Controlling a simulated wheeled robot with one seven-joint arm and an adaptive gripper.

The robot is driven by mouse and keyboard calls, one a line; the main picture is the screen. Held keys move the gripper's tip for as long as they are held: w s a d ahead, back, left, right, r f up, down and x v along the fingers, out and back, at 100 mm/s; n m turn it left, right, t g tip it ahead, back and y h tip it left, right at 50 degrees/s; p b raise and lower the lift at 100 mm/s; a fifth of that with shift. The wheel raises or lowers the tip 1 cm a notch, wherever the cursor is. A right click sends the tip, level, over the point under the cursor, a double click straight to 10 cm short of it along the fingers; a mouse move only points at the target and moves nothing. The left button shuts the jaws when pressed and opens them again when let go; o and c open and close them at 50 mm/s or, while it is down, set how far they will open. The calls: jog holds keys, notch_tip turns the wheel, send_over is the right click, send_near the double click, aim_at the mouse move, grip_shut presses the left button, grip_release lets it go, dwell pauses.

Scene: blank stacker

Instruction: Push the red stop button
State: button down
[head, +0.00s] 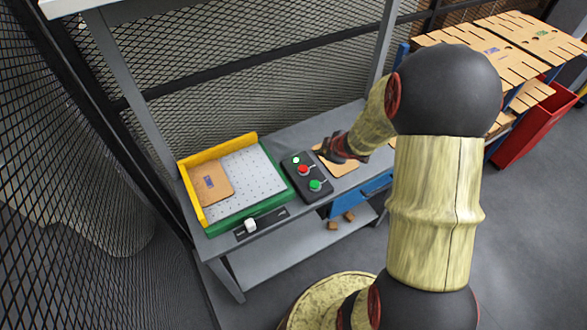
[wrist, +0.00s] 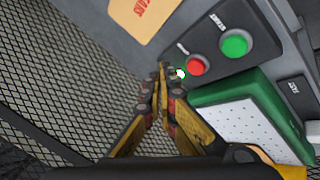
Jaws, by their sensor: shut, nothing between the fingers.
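The red stop button (head: 303,169) sits in the middle of a dark control box (head: 298,185) on the grey bench. It also shows in the wrist view (wrist: 196,66). A green button (wrist: 234,43), marked START, is on the same box, and a small whitish-green lamp (wrist: 180,74) is at its other end. My gripper (wrist: 165,72) is shut and empty. Its fingertips show just left of the lamp and the red button in the wrist view, apart from the red button. In the head view my gripper (head: 321,151) is beside the box's far right side; its fingertips are dark and small there.
A green-based stacker tray (head: 245,185) with a yellow wall and a tan blank (head: 212,185) stands left of the box. Another tan blank (head: 345,168) lies to its right. A white knob (head: 250,226) is at the bench's front. Black mesh fencing (wrist: 50,70) stands behind the bench.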

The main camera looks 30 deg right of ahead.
jog(key=w+a+r+n+t+y, duration=0.1)
jog(key=w+a+r+n+y, duration=0.1)
jog(key=a, duration=0.4)
jog(key=shift+w+r+n+y, duration=0.3)
jog(key=shift+w+r+y, duration=0.1)
jog(key=shift+w+r, duration=0.15)
jog(key=shift+f, duration=0.2)
jog(key=b, duration=0.8)
send_over(302, 170)
notch_tip(302, 170, down, 7)
jog(key=shift+r, duration=0.1)
jog(key=shift+f+b, duration=0.5)
jog(key=shift+f, duration=0.4)
jog(key=shift+f, duration=0.15)
jog(key=shift+f, duration=0.2)
